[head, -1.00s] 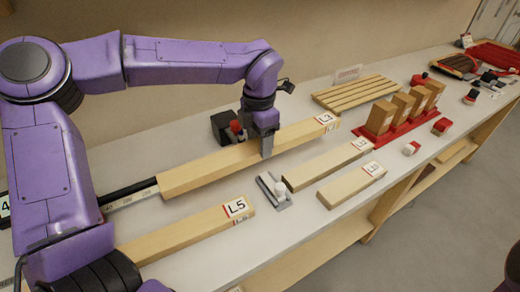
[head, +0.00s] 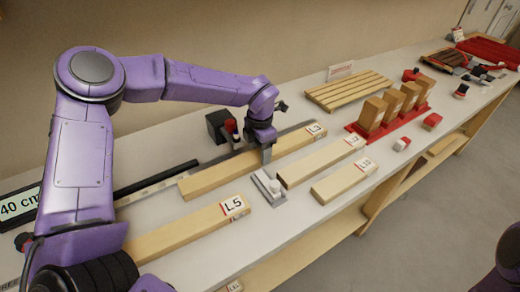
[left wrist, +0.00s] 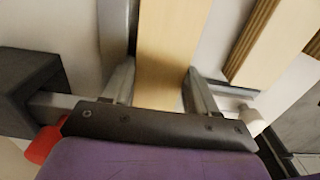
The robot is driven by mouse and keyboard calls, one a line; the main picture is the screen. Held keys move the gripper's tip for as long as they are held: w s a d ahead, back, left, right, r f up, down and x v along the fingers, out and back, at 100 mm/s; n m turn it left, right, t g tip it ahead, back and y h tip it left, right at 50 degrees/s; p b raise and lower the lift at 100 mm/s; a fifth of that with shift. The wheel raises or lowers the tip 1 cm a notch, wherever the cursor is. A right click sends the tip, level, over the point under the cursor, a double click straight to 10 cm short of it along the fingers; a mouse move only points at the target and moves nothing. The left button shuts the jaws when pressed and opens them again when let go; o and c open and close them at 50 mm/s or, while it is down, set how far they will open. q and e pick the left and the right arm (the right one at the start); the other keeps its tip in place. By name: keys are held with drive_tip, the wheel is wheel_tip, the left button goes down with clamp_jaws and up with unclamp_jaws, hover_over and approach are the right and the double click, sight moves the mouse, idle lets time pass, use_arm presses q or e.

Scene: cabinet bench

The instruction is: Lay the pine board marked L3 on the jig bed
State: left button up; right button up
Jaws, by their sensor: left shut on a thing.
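My left gripper (head: 264,152) is shut on a long pine board (head: 225,172) at the back of the bench. Its end label (head: 315,128) looks like L3 but is small. In the left wrist view the board (left wrist: 168,50) runs between the two fingers (left wrist: 158,88). The board lies along a ruled strip (head: 172,178), with a black block with a red knob (head: 230,128) behind it and a grey clamp with a white knob (head: 268,187) in front. The jig bed is mostly hidden under the board; I cannot tell whether they touch. My right gripper is out of view.
Board L5 (head: 190,228) lies front left. Two shorter boards (head: 320,160) (head: 343,182) lie to the right of the clamp. A slatted rack (head: 350,90) and a red stand with upright blocks (head: 390,108) are farther right. A 40 cm sign (head: 20,205) stands far left.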

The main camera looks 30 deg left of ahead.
use_arm(q)
drive_tip(key=o, duration=1.5)
drive_tip(key=shift+f, duration=0.1)
wheel_tip(320, 180, up, 12)
drive_tip(key=shift+r+b, duration=0.25)
drive_tip(key=shift+b, duration=0.15)
